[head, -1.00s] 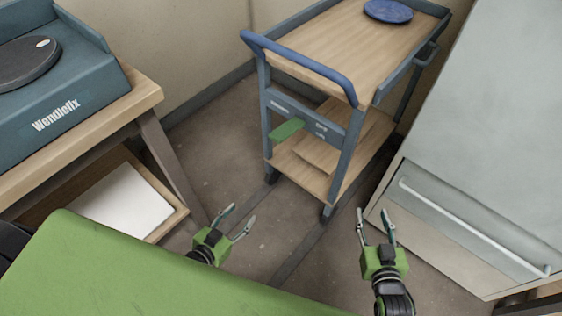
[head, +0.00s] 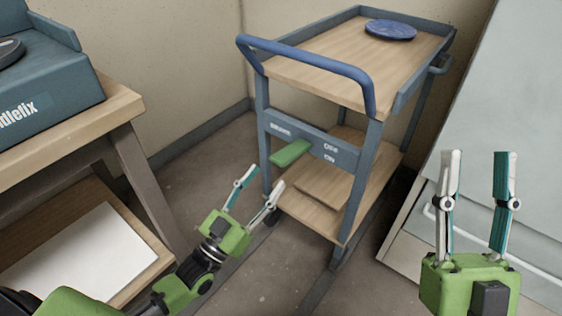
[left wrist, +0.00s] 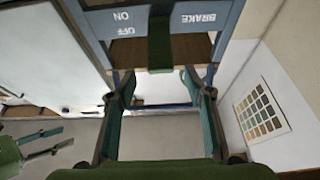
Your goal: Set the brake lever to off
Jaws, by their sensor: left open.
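The brake lever (head: 290,153) is a green bar sticking out from the blue-grey front panel (head: 345,157) of the trolley. White labels BRAKE on its left and OFF above ON on its right mark the panel; which setting it has is hard to tell. My left gripper (head: 264,178) is open and empty, just below and left of the lever, apart from it. In the left wrist view the lever (left wrist: 159,45) shows upside down, ahead of and between the open fingers. My right gripper (head: 478,154) is open and empty at the right.
The trolley has a blue push handle (head: 310,62) above the lever and a blue plate (head: 391,30) on its top shelf. A wooden table (head: 75,128) stands at left, a pale cabinet (head: 500,110) at right. Floor is clear before the trolley.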

